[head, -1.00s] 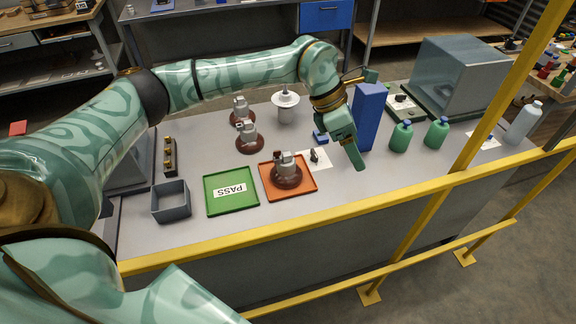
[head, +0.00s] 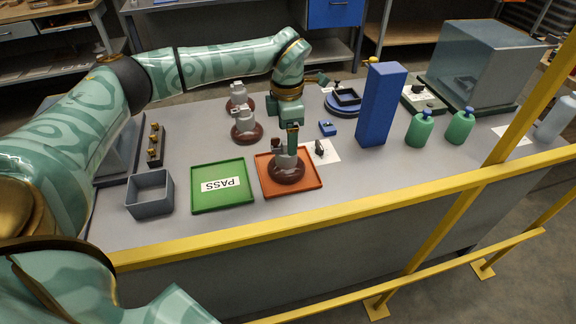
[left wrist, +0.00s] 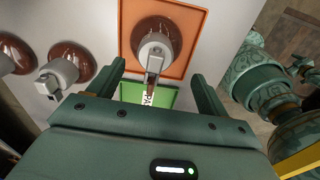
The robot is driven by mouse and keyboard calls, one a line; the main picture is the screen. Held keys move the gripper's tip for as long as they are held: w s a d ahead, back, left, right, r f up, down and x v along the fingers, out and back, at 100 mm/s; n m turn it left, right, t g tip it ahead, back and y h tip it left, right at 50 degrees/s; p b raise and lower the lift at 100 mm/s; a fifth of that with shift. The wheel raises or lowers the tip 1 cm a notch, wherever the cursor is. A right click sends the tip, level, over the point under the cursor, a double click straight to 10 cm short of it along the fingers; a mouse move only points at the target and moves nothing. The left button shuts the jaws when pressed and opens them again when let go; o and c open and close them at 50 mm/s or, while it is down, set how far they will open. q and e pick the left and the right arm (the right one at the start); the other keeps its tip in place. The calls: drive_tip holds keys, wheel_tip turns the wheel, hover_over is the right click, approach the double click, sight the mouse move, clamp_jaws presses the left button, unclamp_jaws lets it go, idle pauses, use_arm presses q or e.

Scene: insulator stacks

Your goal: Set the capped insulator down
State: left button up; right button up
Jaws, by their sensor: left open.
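A capped insulator (head: 288,170), a brown disc with a grey metal cap, stands upright on the orange tray (head: 312,185). It also shows in the left wrist view (left wrist: 157,42), ahead of the fingers. My left gripper (head: 290,138) is above and just behind its cap, pointing down. Its two fingers are spread in the left wrist view (left wrist: 160,80), with the cap's fitting near the gap between them and nothing gripped. Two more brown insulators stand behind to the left, a nearer one (head: 245,126) and a farther one (head: 238,92). My right gripper is out of view.
A green PASS tray (head: 222,200) lies empty left of the orange tray. A grey open box (head: 150,193) stands farther left. A tall blue block (head: 382,105) and green bottles (head: 420,130) stand to the right. A yellow rail (head: 400,200) runs along the front.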

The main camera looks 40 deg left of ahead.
sight(286, 142)
use_arm(q)
drive_tip(key=shift+f, duration=0.95)
drive_tip(key=f+b, duration=0.1)
drive_tip(key=f, duration=0.2)
drive_tip(key=f+b, duration=0.1)
drive_tip(key=f, duration=0.1)
drive_tip(key=shift+w+a+f+b, duration=0.15)
drive_tip(key=shift+w+a+b, duration=0.05)
drive_tip(key=shift+a+b, duration=0.15)
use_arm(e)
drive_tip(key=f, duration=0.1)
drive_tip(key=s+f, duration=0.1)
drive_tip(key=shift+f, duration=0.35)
use_arm(q)
drive_tip(key=shift+c, duration=1.2)
drive_tip(key=shift+r, duration=0.2)
clamp_jaws()
